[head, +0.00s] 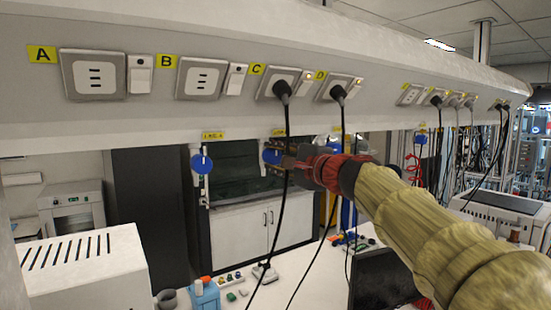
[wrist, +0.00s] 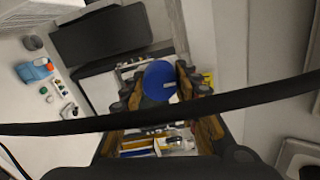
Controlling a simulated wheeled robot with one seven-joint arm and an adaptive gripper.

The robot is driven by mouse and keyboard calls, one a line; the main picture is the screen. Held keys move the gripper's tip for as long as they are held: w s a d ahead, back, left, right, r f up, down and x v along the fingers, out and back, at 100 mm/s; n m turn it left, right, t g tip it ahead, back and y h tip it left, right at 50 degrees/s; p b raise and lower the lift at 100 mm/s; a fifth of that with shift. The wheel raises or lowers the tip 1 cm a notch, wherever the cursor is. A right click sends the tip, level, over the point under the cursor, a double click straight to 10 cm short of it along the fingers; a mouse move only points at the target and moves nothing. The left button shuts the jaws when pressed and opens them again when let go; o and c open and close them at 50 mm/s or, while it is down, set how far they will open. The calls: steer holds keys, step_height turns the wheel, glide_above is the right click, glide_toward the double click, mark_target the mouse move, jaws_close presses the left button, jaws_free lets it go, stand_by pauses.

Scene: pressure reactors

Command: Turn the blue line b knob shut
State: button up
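The blue line B knob (head: 269,156) hangs below the panel, under a yellow label (head: 279,132) too small to read clearly. My gripper (head: 284,160) is right at it and hides its right part. In the wrist view the round blue knob (wrist: 159,80) shows between and just beyond the tips of my gripper (wrist: 160,88). The fingers stand apart on either side of it. The right finger looks close to its edge; I cannot tell whether it touches. A small pale mark shows on the knob's face; its handle angle is unclear.
A black cable (head: 286,125) hangs in front of my gripper and crosses the wrist view (wrist: 80,127). Another blue knob (head: 201,164), labelled line A, is to the left with a vertical white mark. Sockets line the panel above. A bench (head: 225,285) with small items lies below.

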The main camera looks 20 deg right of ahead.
steer(key=o, duration=0.5)
steer(key=shift+c, duration=0.2)
steer(key=v, duration=1.2)
